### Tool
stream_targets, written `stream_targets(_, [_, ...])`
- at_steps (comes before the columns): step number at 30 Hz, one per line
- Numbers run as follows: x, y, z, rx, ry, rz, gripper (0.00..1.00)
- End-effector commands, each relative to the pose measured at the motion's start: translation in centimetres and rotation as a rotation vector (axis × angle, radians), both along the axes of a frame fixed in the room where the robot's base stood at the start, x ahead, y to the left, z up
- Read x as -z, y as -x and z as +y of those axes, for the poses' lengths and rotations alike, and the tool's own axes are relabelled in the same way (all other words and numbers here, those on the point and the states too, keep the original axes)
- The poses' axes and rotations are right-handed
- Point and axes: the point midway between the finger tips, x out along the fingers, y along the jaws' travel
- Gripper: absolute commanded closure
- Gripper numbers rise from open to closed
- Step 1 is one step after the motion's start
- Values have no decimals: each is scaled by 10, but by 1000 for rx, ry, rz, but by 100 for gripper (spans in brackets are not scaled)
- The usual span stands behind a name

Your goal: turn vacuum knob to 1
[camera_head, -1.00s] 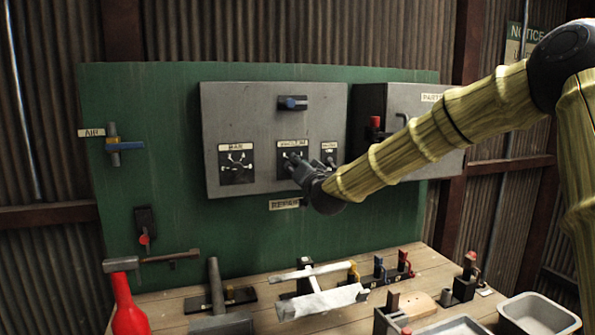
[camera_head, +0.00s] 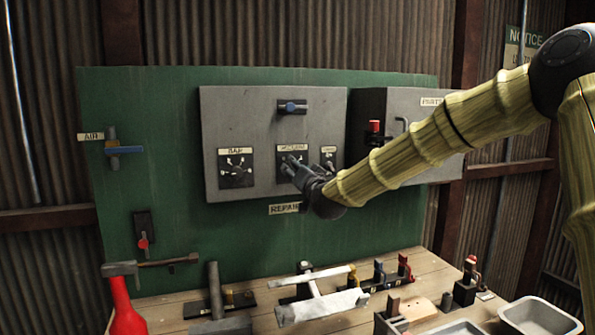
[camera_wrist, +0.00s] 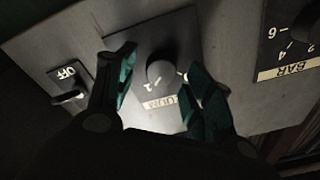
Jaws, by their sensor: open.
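The vacuum dial plate (camera_head: 288,150) is a dark panel with a pale label on the grey control box (camera_head: 240,115). The vacuum label (camera_wrist: 160,106) is partly covered by a finger. My gripper (camera_wrist: 158,82) is open, its two teal-lined fingers on either side of the knob and apart from each other. Whether a finger touches the knob is not clear. In the head view my gripper (camera_head: 296,168) covers most of the knob.
The BAR dial (camera_head: 236,170) sits left of the vacuum dial in the head view. A small OFF switch (camera_wrist: 68,94) is close beside one finger. A blue-handled valve (camera_head: 292,107) is above. Tools, including a hammer (camera_head: 216,290), lie on the bench below.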

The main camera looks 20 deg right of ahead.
Motion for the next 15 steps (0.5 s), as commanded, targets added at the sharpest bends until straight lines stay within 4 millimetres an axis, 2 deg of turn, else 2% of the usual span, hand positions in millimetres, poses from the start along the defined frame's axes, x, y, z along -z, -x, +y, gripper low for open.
stream_targets(5, [2,21,-1,-1,-1,1,48])
stream_targets(15, [7,82,-4,0,-1,-1,48])
